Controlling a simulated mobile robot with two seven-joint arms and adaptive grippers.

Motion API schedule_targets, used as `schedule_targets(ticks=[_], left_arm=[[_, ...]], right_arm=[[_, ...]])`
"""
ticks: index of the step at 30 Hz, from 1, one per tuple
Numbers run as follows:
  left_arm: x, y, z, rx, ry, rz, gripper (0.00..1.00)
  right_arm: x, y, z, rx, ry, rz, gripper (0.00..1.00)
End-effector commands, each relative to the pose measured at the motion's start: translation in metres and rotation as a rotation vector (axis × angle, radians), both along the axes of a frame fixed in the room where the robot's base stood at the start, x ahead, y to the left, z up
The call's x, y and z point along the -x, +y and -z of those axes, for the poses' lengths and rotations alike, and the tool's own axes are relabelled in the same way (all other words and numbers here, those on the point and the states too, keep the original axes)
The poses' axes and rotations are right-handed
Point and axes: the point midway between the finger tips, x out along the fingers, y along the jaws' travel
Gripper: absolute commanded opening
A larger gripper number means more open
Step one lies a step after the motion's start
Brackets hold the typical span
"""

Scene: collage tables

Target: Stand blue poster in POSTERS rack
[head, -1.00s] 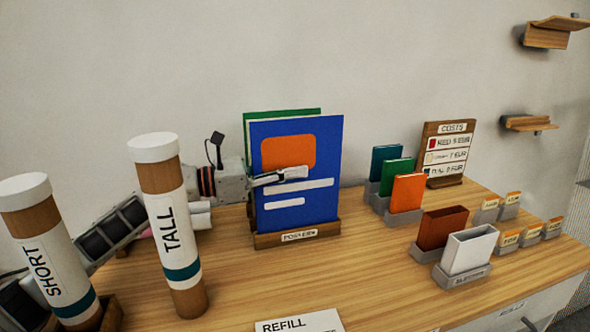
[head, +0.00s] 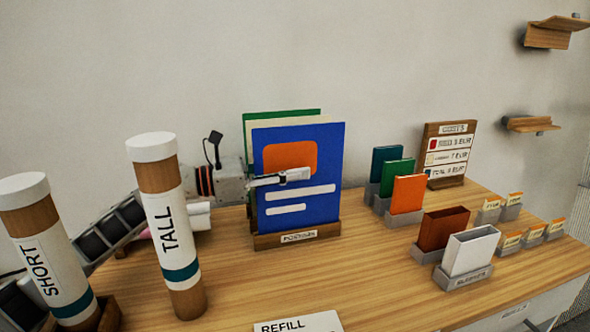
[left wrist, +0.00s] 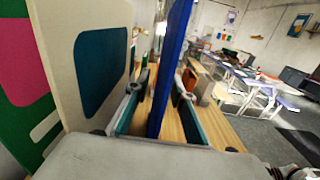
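The blue poster (head: 325,160), with an orange block and white bars, stands upright in the wooden POSTERS rack (head: 330,231), in front of a cream poster (head: 290,120) and a green poster (head: 280,115). My left gripper (head: 285,177) reaches in from the left, one finger in front of the blue poster, the other hidden behind it. In the left wrist view the blue poster (left wrist: 171,65) is seen edge-on between the two spread fingers, with gaps on both sides. The left gripper is open around it. My right gripper is not in view.
TALL (head: 168,225) and SHORT (head: 48,250) tubes stand close to my left arm. A REFILL card (head: 300,324) lies at the front. Small holders with booklets (head: 407,194) and a price board (head: 450,150) stand to the right. The wood between is clear.

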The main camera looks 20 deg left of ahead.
Motion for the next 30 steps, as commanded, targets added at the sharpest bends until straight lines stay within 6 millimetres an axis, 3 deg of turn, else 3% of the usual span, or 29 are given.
schedule_targets(ticks=[1,6,21,30], left_arm=[[0.001,-0.01,0.031,0.007,0.044,0.015,0.24],[0.003,-0.005,0.032,0.006,0.044,0.013,0.24],[0.04,0.052,0.007,-0.003,0.01,0.002,0.24],[0.047,0.061,0.0,-0.004,0.001,0.001,0.24]], right_arm=[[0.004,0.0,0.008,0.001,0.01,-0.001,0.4],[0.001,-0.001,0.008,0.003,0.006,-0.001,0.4],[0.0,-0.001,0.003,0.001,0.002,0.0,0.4],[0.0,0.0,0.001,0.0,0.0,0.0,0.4]])
